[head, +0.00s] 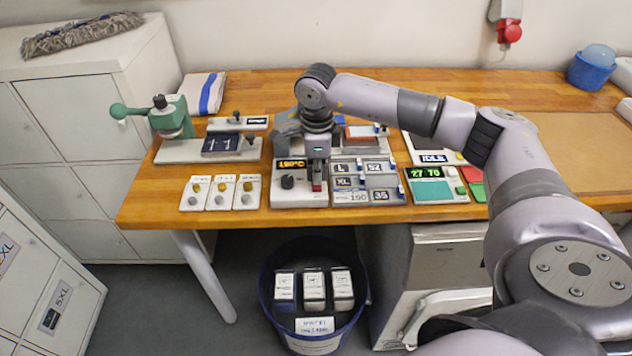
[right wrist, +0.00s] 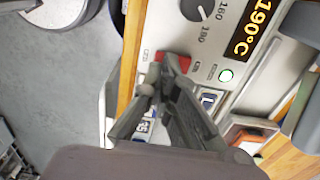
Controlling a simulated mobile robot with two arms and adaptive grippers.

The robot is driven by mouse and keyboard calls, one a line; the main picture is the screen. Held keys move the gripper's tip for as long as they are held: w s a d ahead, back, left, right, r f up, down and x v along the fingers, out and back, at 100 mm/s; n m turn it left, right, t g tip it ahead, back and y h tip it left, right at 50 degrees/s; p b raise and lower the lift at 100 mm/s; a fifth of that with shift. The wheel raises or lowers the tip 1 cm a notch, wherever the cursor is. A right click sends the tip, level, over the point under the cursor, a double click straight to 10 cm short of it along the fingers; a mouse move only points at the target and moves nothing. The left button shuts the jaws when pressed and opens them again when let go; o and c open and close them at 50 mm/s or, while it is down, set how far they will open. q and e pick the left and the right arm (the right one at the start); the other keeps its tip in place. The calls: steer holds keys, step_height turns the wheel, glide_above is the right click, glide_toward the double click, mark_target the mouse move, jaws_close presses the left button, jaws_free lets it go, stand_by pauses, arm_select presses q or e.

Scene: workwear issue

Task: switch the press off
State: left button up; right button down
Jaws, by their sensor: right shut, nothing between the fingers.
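The press's control panel (head: 299,200) is a pale box at the front of the wooden bench, with a lit orange 190°C display (head: 291,164) and a black dial (head: 287,182). My right gripper (head: 317,187) is shut and empty, pointing down over the panel's right part. Its fingertips (right wrist: 163,72) overlap the red switch and hide part of it; I cannot tell whether they touch. My left gripper is out of view.
A green hand press (head: 171,118) stands at the left. Small plates with knobs (head: 221,192) lie left of the panel, and a tray of size labels (head: 366,182) lies right. A dark bin (head: 268,300) stands below the front edge.

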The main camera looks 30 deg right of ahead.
mark_target(317, 187)
steer(key=shift+f+b, duration=0.95)
steer(key=shift+f, duration=0.3)
stand_by(1.0)
steer(key=shift+r, duration=0.15)
steer(key=shift+r+p, duration=2.15)
steer(key=shift+r, duration=1.3)
